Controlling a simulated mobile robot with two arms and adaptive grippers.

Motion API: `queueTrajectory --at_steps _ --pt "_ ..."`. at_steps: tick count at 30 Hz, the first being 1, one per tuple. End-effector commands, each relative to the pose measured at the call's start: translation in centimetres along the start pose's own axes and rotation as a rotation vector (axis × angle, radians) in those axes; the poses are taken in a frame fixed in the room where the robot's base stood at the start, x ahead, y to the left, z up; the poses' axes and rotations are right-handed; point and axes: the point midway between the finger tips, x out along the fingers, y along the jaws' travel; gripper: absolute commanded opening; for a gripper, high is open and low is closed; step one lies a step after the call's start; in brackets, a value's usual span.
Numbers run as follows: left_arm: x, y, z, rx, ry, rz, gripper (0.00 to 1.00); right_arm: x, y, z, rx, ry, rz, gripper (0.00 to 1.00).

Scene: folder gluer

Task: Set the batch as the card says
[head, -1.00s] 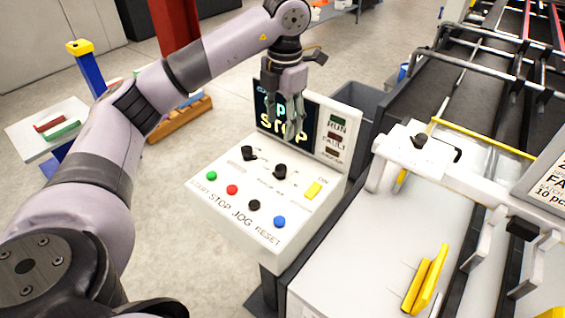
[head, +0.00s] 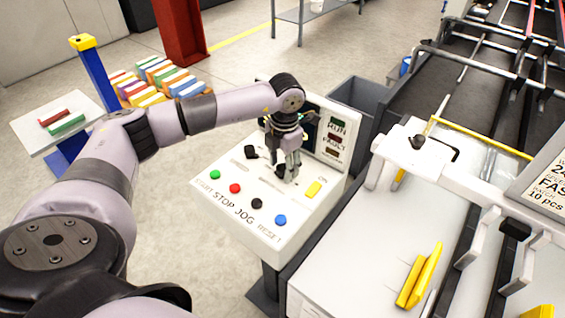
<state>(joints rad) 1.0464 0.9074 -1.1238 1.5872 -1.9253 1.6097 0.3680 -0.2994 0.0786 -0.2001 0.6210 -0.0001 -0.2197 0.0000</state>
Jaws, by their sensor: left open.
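The white control panel (head: 232,212) has a left black knob (head: 250,152) and a right black knob (head: 280,171). My left gripper (head: 289,176) is open and points down at the right knob. Its fingers partly cover this knob; I cannot tell whether they touch it. Green (head: 215,174), red (head: 235,188), black (head: 257,203) and blue (head: 281,220) buttons line the front, with a yellow switch (head: 314,188) at right. My arm mostly hides the screen. The card (head: 546,185), cut off at the right edge, shows "FAS" and "10 pcs". My right gripper is out of view.
The gluer's white bed (head: 365,235) carries yellow guides (head: 420,275) right of the panel. A grey bin (head: 357,100) stands behind the panel. Several coloured cartons (head: 155,80) lie at back left, near a white tray (head: 35,135) on a blue post.

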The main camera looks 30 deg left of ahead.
Motion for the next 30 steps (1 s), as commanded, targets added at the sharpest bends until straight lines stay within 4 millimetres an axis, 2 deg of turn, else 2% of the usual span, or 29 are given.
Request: queueTrajectory --at_steps 4,24,30 --pt "0.01 -0.01 0.00 0.000 0.000 0.000 0.46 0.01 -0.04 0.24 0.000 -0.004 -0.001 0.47" --pt "-0.05 0.01 0.00 0.000 0.000 0.000 0.01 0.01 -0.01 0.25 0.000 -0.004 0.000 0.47" --pt "-0.01 0.01 0.00 0.006 0.000 0.000 0.00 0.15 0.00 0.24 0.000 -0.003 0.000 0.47"
